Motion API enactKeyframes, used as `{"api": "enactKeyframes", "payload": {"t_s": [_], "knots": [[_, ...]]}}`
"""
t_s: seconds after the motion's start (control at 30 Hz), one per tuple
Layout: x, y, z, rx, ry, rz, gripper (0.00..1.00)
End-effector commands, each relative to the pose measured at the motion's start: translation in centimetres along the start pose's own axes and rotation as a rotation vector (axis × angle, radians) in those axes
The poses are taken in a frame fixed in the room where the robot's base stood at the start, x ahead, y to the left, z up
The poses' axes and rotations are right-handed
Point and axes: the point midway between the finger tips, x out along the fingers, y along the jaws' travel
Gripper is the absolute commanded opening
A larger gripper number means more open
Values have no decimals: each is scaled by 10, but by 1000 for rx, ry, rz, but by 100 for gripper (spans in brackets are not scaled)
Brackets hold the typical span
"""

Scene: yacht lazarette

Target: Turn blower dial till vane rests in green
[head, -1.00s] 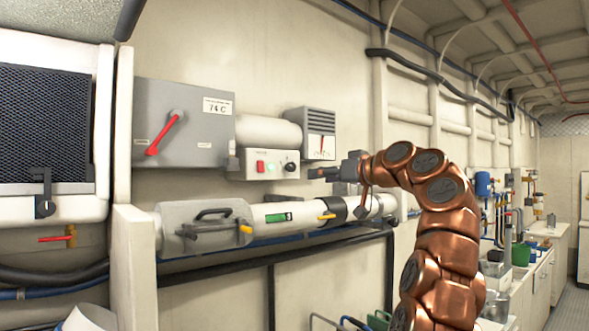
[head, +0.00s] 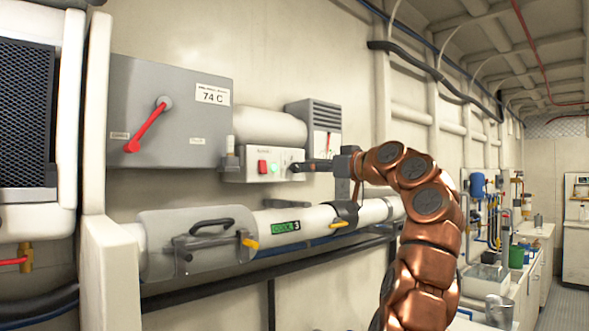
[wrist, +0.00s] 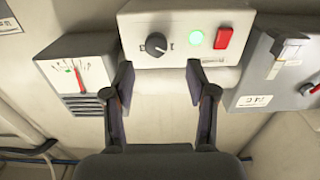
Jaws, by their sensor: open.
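The blower dial (wrist: 156,44) is a black round knob on a white control box, beside a lit green lamp (wrist: 196,38) and a red switch (wrist: 223,38). My gripper (wrist: 160,78) is open, its two fingers apart and empty, just short of the dial with the dial between their lines. In the head view my gripper (head: 299,166) reaches the right end of the control box (head: 240,172) and mostly hides the dial. The vane gauge (wrist: 75,78) has a white face and a thin red needle; which band it rests in is too small to tell.
A grey box with a red lever (head: 147,127) and a 74 C label hangs left of the control box. A white pipe (head: 320,215) with a clamped grey sleeve (head: 190,240) runs below. Open air lies in front of the wall.

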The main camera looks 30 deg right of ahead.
Motion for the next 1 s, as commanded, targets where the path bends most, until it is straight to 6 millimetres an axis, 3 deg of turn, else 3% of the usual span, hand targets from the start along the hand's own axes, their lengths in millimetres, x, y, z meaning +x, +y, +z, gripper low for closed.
{"api": "enactKeyframes", "payload": {"t_s": [0.17, 0.53, 0.87, 1.0], "knots": [[14, 5, -1, 1, -3, 9, 57], [64, 5, -2, 1, -2, 8, 57], [71, 4, 0, 1, 1, 6, 57], [71, 4, 0, 1, 0, 6, 43]]}}
